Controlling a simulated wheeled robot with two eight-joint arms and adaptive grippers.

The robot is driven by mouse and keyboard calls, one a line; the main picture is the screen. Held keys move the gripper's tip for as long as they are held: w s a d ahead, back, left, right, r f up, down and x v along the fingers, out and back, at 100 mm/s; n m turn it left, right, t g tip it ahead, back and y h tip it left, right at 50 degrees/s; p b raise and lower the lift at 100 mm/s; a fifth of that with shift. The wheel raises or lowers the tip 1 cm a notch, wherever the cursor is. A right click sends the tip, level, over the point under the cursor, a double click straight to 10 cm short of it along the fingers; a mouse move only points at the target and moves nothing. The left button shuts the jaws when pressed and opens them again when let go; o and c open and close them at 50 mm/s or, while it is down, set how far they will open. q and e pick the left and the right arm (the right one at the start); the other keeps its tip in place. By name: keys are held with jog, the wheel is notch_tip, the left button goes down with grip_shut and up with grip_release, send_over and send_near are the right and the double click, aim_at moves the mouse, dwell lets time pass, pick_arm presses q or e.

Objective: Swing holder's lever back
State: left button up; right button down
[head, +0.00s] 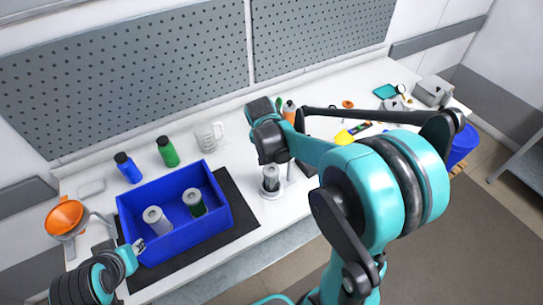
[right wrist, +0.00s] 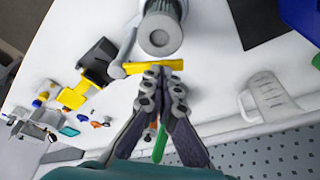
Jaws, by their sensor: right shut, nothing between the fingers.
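The holder (head: 271,193) stands on the white table right of the dark mat, with a grey cylinder (head: 270,177) upright in it. The right wrist view shows the cylinder's round end (right wrist: 160,34) and a yellow bar (right wrist: 155,67) beside it, seemingly the holder's lever. My right gripper (right wrist: 162,76) is shut and empty, its fingertips right at the bar; whether they touch it I cannot tell. In the head view its fingers are hidden by my wrist. My left gripper (head: 138,246) is at the blue crate's near left corner; its opening is too small to judge.
The blue crate (head: 185,246) holds two cylinders on the dark mat (head: 240,200). Several small tools and a grey box (head: 433,91) lie right.

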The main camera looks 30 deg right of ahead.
jog(key=shift+w+d+m+g, duration=0.15)
jog(key=shift+w+m, duration=0.25)
jog(key=shift+m, duration=0.25)
jog(key=shift+w+d+m+g, duration=0.15)
jog(key=shift+w+m, duration=0.25)
jog(key=shift+m, duration=0.25)
pick_arm(q)
jog(key=shift+f+b, duration=0.45)
jog(key=shift+f, duration=0.05)
pick_arm(e)
jog(key=shift+w+d+m+g+h, duration=0.15)
jog(key=shift+w+d+m+g, duration=0.25)
jog(key=shift+m, duration=0.6)
jog(key=shift+w+d+m+g+h, duration=0.25)
jog(key=shift+w+m, duration=0.35)
jog(key=shift+m, duration=0.4)
jog(key=shift+w+d+m+g+h, duration=0.15)
jog(key=shift+w+d+m, duration=0.3)
jog(key=shift+m, duration=0.55)
jog(key=shift+w+d+m, duration=0.1)
jog(key=shift+w+m, duration=0.05)
jog(key=shift+m, duration=0.15)
jog(key=shift+w+d, duration=0.25)
jog(key=shift+d, duration=0.15)
pick_arm(q)
jog(key=shift+a, duration=0.15)
pick_arm(e)
jog(key=shift+a, duration=0.15)
